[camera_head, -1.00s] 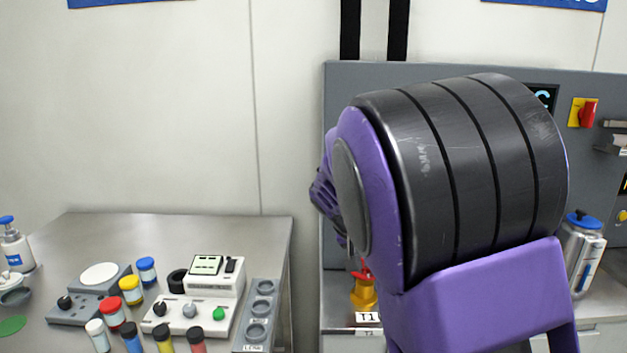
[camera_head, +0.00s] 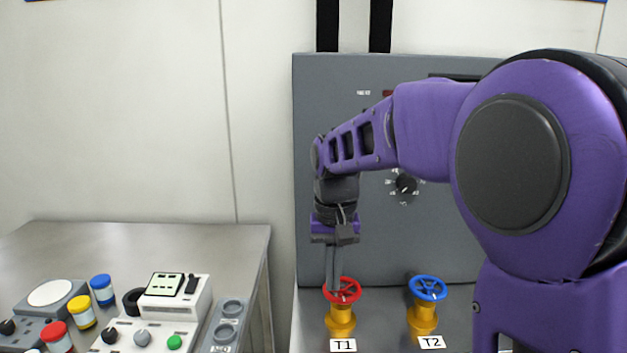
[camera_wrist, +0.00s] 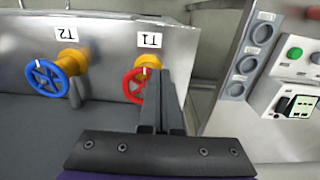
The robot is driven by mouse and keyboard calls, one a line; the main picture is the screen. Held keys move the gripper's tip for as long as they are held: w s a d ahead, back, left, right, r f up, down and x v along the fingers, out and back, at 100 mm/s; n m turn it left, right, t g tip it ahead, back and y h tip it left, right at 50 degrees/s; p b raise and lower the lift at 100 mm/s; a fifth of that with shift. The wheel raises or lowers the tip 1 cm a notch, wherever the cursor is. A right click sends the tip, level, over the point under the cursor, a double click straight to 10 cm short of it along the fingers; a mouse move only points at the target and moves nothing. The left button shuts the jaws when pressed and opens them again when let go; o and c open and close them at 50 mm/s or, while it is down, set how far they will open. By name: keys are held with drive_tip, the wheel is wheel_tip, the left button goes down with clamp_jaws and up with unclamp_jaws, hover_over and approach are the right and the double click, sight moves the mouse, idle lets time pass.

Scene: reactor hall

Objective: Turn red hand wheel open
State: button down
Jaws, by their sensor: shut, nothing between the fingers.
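The red hand wheel (camera_head: 342,290) sits on a yellow valve body (camera_head: 341,320) behind the T1 label (camera_head: 343,345). It also shows in the wrist view (camera_wrist: 134,84), partly covered by my fingers. My gripper (camera_head: 335,286) points down with its fingers shut and nothing between them. Its fingertips are at the left part of the red wheel in the head view. In the wrist view my gripper (camera_wrist: 155,72) overlaps the wheel's edge. Whether the tips touch the wheel, or reach between its spokes, I cannot tell.
A blue hand wheel (camera_head: 428,288) on a yellow valve, labelled T2 (camera_head: 432,342), stands to the right. A grey panel (camera_head: 420,235) with a black knob (camera_head: 403,184) rises behind. A steel table (camera_head: 150,243) at left holds jars and a white device (camera_head: 180,297).

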sight(342, 290)
drive_tip(key=shift+f+b, duration=1.05)
drive_tip(key=shift+f, duration=1.25)
drive_tip(key=shift+w+d, duration=0.2)
drive_tip(key=shift+w, duration=0.1)
drive_tip(key=shift+s+d+r+p, duration=0.1)
drive_tip(key=shift+d+p, duration=0.3)
drive_tip(key=shift+p, duration=0.05)
drive_tip(key=shift+d+p, duration=0.4)
drive_tip(key=shift+d, duration=0.3)
drive_tip(key=shift+d+p, duration=0.45)
drive_tip(key=shift+d, duration=0.5)
